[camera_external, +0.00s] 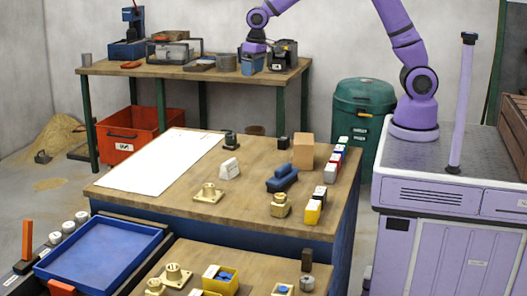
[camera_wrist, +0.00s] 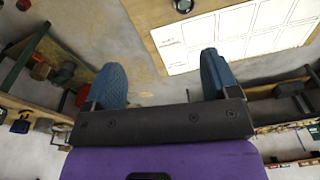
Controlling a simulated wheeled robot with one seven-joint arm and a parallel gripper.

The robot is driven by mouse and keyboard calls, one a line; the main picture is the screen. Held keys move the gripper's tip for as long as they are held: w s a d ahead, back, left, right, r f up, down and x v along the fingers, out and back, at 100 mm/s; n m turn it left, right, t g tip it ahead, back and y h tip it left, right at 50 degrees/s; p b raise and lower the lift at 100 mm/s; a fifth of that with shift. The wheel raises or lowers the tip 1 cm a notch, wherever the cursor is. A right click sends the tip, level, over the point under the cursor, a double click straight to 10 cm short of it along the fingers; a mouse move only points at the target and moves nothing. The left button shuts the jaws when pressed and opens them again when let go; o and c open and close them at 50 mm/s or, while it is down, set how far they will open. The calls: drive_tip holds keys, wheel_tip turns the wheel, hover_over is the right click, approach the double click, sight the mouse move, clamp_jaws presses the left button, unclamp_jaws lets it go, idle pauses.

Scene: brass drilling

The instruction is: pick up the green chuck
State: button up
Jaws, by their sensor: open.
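The green chuck (camera_external: 231,138) looks like a small, dark green round part. It stands on the wooden table just off the right far corner of the white sheet (camera_external: 165,160). In the wrist view a dark round part (camera_wrist: 182,5), apparently the chuck, is cut by the top edge, beside the sheet (camera_wrist: 240,35). My gripper (camera_wrist: 160,65) is open, its two blue fingers wide apart with nothing between them. In the external view my gripper (camera_external: 252,66) hangs in front of the back bench, high and apart from the chuck.
On the table (camera_external: 130,201) are a white block (camera_external: 229,169), a brass flanged part (camera_external: 208,193), a blue part (camera_external: 282,179), a cardboard box (camera_external: 303,152) and a row of coloured boxes at the right edge. A back bench (camera_external: 120,70) holds tools. A green bin (camera_external: 363,115) stands behind.

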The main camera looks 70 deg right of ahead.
drive_tip(key=g, duration=0.1)
hover_over(231, 140)
drive_tip(key=d, duration=0.1)
wheel_tip(231, 140, down, 15)
drive_tip(key=f, duration=0.5)
drive_tip(key=shift+w+d+f, duration=0.2)
drive_tip(key=shift+w+f, duration=0.05)
drive_tip(key=shift+w, duration=0.1)
drive_tip(key=shift+d+f, duration=0.15)
drive_tip(key=shift+f, duration=1.2)
drive_tip(key=shift+d+f, duration=0.1)
drive_tip(key=shift+f, duration=1.2)
drive_tip(key=shift+c, duration=0.2)
